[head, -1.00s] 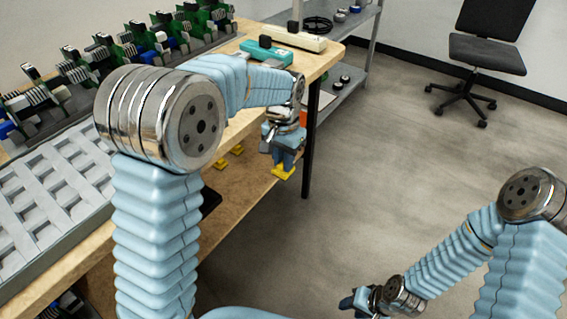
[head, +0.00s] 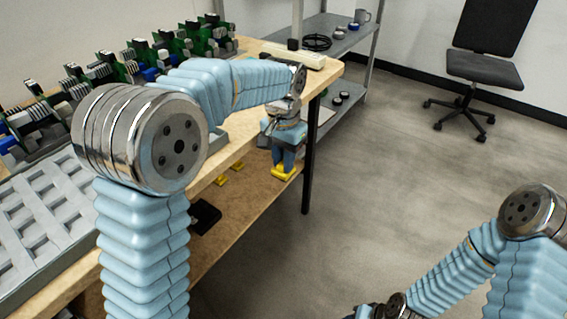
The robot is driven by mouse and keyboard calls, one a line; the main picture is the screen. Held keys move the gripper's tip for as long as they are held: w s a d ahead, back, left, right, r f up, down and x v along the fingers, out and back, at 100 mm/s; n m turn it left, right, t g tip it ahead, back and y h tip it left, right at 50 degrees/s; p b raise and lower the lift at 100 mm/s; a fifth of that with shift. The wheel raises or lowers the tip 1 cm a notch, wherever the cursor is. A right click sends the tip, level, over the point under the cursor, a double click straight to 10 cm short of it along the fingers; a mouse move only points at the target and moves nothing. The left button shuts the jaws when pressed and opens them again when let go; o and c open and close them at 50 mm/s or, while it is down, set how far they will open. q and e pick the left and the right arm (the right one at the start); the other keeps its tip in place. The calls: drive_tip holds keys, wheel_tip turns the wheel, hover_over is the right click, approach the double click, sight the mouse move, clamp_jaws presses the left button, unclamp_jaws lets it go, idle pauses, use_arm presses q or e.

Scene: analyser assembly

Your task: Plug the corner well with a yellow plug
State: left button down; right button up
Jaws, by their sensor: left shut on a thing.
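My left gripper (head: 286,158) is shut on a yellow plug (head: 283,174) and points down, with the plug at its fingertips. It appears in front of the workbench's right end, near the leg. A grey tray with a grid of square wells (head: 8,283) lies on the bench at the left, apart from the gripper. My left arm covers part of it, and I cannot tell which well is the corner one. Two more yellow plugs (head: 237,166) show on the lower wooden level. My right gripper (head: 366,312) is cut off by the bottom edge, so its jaws are unclear.
Green boards with white and black parts (head: 140,55) line the back of the wooden bench (head: 222,163). A pale power strip (head: 292,53) lies at its far end. A grey shelf (head: 345,40) and a chair (head: 485,68) stand beyond.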

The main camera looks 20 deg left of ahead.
use_arm(q)
wheel_tip(320, 180, up, 22)
drive_tip(key=shift+f, duration=0.25)
idle(2.7)
